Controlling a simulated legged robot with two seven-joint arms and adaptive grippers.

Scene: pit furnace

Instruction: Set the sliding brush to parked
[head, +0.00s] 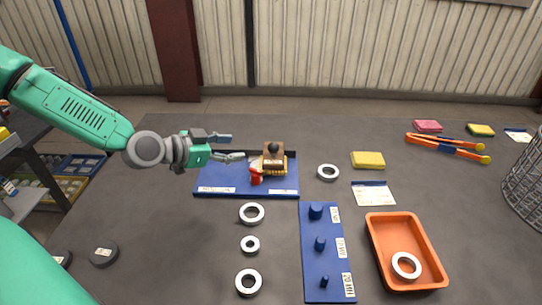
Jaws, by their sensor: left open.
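The sliding brush (273,160) is a brown block with a dark round knob on top and yellowish bristles below. It sits toward the right part of a blue base (225,178) with white labels along its front edge. A small red piece (256,177) stands just in front of the brush's left side. My left gripper (238,147) is open and empty, its fingers pointing right, to the left of the brush and apart from it. The labels are too small to read. My right gripper is not in view.
A blue peg board (326,268), several grey rings (252,213) and an orange tray (436,262) holding a ring lie in front and to the right. Yellow sponge (368,160), orange-handled tongs (447,146) and a wire basket (525,185) are farther right.

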